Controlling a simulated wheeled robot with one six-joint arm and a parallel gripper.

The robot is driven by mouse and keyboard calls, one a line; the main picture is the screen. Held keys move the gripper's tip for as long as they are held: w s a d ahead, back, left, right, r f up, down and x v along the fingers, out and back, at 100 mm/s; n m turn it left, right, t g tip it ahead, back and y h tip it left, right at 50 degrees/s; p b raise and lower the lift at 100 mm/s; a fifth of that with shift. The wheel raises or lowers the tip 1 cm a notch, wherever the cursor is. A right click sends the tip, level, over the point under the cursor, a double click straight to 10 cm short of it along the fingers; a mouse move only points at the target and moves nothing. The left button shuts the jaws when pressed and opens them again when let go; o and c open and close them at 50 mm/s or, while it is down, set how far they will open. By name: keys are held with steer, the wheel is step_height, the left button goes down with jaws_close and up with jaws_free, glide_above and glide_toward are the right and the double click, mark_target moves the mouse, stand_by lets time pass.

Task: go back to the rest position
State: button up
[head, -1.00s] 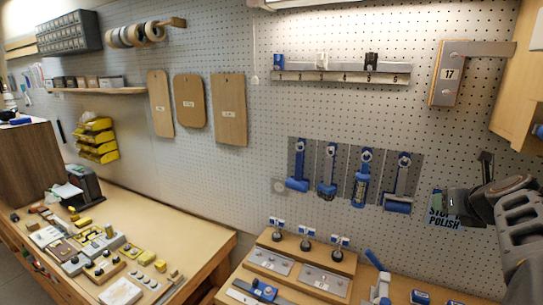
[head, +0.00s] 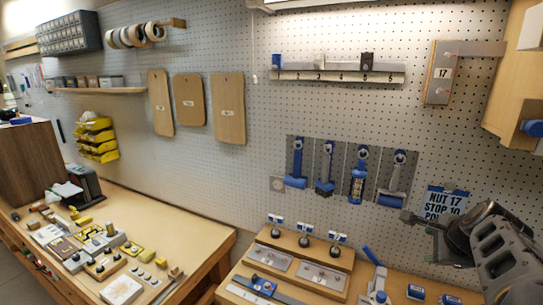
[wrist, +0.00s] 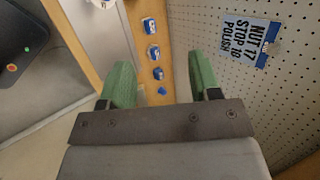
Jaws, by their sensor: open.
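My gripper (head: 420,232) is at the right of the head view, in front of the pegboard and just below the printed sign (head: 445,202). In the wrist view its two green fingers stand wide apart with nothing between them (wrist: 162,82). My arm hides the sign's lower part in the head view.
Blue-handled tools (head: 358,178) hang left of my gripper. A wooden stand with knobs (head: 305,248) and a blue-and-grey tool (head: 376,285) are on the bench below. A board marked 17 (head: 440,72) and a wooden cabinet (head: 510,90) are above.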

steer(key=s+a+f+n+g, duration=0.1)
steer(key=s+a+f+n, duration=0.2)
steer(key=a+n, duration=0.4)
steer(key=s+a+f+n+g+b, duration=0.1)
steer(key=s+a+f+n, duration=0.3)
steer(key=a+n, duration=0.2)
steer(key=s+a+f+n+g+y+b, duration=0.1)
steer(key=s+a+f+n, duration=0.2)
steer(key=a+n, duration=0.4)
steer(key=shift+s+a+f+n, duration=0.35)
steer(key=shift+f+n, duration=0.05)
steer(key=shift+n, duration=0.6)
stand_by(4.2)
